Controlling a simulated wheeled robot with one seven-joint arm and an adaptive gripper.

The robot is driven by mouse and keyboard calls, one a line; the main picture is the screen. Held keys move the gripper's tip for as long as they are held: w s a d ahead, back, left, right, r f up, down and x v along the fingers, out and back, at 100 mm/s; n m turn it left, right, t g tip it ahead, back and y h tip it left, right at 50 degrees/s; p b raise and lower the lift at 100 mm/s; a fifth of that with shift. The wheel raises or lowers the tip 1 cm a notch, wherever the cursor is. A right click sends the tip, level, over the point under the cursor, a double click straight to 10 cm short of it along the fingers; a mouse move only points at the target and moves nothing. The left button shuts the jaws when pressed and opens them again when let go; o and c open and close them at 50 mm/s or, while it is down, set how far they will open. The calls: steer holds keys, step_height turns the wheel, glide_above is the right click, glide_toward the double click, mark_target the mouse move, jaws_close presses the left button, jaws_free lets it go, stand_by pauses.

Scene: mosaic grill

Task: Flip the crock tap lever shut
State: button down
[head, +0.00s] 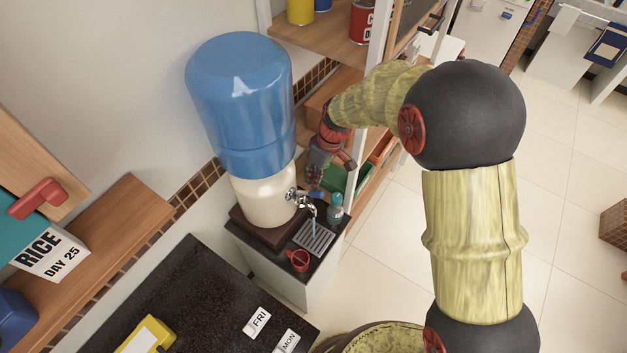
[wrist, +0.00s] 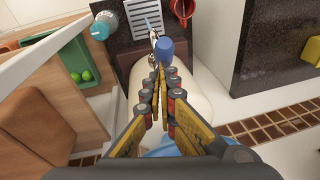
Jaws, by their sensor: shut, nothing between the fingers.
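The cream crock (head: 265,195) carries a big blue water bottle (head: 240,95) and stands on a dark base. Its chrome tap (head: 299,196) points out over a slotted drip tray (head: 313,238). A thin blue stream of water runs from the spout. It also shows in the wrist view (wrist: 149,23). The tap's blue lever (wrist: 166,48) is just beyond my fingertips in the wrist view; I cannot tell whether they touch it. My gripper (head: 316,185) is shut and empty, right beside the tap. It also shows in the wrist view (wrist: 160,72), partly covering the crock.
A red cup (head: 298,260) stands beside the drip tray. A teal bottle (head: 335,207) stands at the stand's right edge, close to my gripper. Shelves with a green tray (wrist: 82,62) are beside the arm. The tiled floor at the right is open.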

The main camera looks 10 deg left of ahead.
steer(key=shift+s+d+f+y+b, duration=0.1)
steer(key=shift+d+f+y+b, duration=0.2)
steer(key=shift+b, duration=0.95)
steer(key=d+f+t+y+b, duration=0.1)
steer(key=y+b, duration=0.1)
steer(key=b, duration=1)
steer(key=s+d+f+t+y+b, duration=0.1)
steer(key=d+f+y+b, duration=0.1)
steer(key=b, duration=1)
steer(key=shift+s+d+f+y, duration=0.2)
steer(key=shift+f+y, duration=0.05)
steer(key=shift+y, duration=0.15)
steer(key=shift+s+d+f+b, duration=0.1)
steer(key=shift+d+f+b, duration=0.05)
steer(key=shift+b, duration=0.75)
